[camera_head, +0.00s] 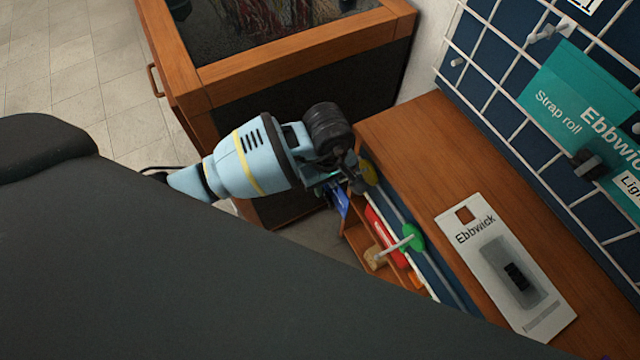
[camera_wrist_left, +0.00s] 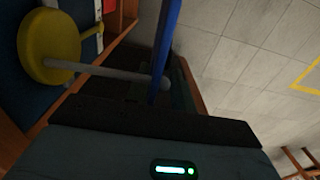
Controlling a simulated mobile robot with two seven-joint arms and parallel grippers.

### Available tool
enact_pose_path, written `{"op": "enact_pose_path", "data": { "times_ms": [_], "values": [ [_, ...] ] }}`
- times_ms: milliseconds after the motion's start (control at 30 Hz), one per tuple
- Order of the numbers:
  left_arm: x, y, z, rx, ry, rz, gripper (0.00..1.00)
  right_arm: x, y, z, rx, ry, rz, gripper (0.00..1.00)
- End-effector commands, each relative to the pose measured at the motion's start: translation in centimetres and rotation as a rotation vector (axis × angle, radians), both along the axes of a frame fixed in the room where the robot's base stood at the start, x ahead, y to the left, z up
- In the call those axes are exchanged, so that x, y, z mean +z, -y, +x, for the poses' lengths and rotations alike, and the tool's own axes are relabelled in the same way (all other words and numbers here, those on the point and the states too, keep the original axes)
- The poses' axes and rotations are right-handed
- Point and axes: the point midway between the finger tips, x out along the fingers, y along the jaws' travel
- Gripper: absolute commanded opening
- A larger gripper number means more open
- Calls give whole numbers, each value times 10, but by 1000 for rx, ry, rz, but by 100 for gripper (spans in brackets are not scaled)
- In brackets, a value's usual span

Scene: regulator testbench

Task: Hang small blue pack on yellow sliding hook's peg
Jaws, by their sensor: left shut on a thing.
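The small blue pack (camera_head: 341,201) hangs down from my left gripper (camera_head: 340,181), which is shut on it. In the left wrist view the pack (camera_wrist_left: 166,40) is seen edge-on as a thin blue strip above my dark gripper (camera_wrist_left: 155,112). The yellow sliding hook (camera_head: 368,172) is just right of the gripper in the head view. In the left wrist view the hook's round yellow disc (camera_wrist_left: 50,46) is at the left, and its grey peg (camera_wrist_left: 120,74) reaches right to the pack. The peg's tip meets the strip; I cannot tell whether it passes through the pack's hole.
A green hook (camera_head: 411,238) with a pale peg shares the rail, close to a red pack (camera_head: 376,228). A wooden counter (camera_head: 415,135) holds a white Ebbwick pack (camera_head: 505,268). A wooden-framed case (camera_head: 300,60) stands behind my arm. A wire grid wall is at the right.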

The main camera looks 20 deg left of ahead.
Motion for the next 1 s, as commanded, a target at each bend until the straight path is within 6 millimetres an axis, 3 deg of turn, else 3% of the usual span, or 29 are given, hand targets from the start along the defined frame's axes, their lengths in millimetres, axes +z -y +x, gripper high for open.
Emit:
{"op": "enact_pose_path", "data": {
  "times_ms": [367, 1000],
  "values": [
    [-6, 8, 11, 0, 1, 1, 0, -7, 0, 1, 1, 0, 0, 35],
    [-7, 9, 12, 0, 0, 0, 0, -8, 0, 1, 2, -2, 0, 35]
  ]
}}
